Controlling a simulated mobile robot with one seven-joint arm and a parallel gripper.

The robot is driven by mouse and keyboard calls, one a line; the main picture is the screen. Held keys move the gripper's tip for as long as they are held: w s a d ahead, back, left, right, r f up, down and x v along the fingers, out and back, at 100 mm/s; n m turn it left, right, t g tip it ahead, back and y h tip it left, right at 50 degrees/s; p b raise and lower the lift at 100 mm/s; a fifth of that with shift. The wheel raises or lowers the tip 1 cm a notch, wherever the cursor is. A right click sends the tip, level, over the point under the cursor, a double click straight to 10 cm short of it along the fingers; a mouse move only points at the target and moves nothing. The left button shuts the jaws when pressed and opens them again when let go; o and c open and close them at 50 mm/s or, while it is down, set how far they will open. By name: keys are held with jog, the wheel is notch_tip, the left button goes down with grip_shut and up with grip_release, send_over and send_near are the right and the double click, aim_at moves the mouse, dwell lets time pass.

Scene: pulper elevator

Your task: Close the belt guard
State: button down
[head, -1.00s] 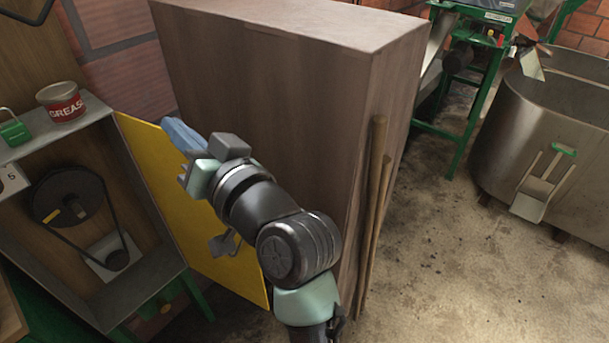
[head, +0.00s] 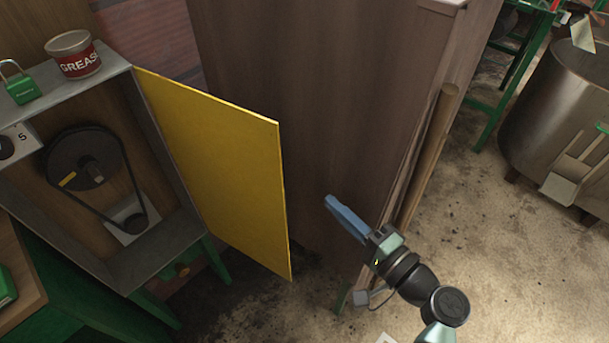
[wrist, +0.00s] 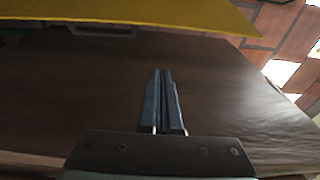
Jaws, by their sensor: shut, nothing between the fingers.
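The belt guard (head: 225,165) is a flat yellow panel hinged at the right side of a grey metal housing. It stands swung wide open in the head view. The housing (head: 167,240) shows a black pulley (head: 87,172) and a belt inside. My gripper (head: 332,203) is to the right of the guard's free edge, apart from it, with blue fingers shut and empty. In the wrist view the shut fingers (wrist: 160,75) point toward brown wood, and the yellow guard (wrist: 150,10) crosses the top.
A tall brown wooden cabinet (head: 300,80) stands behind the guard and my gripper. Wooden poles (head: 428,150) lean on its side. A grease tin (head: 74,54) and a green padlock (head: 20,85) sit on the housing. Floor at right is open before a metal tank (head: 550,110).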

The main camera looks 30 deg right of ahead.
jog(key=p+x, duration=0.1)
jog(key=x, duration=0.9)
jog(key=s+a+p, duration=0.2)
jog(key=s+a, duration=0.1)
jog(key=shift+a+r, duration=0.15)
jog(key=shift+a, duration=0.1)
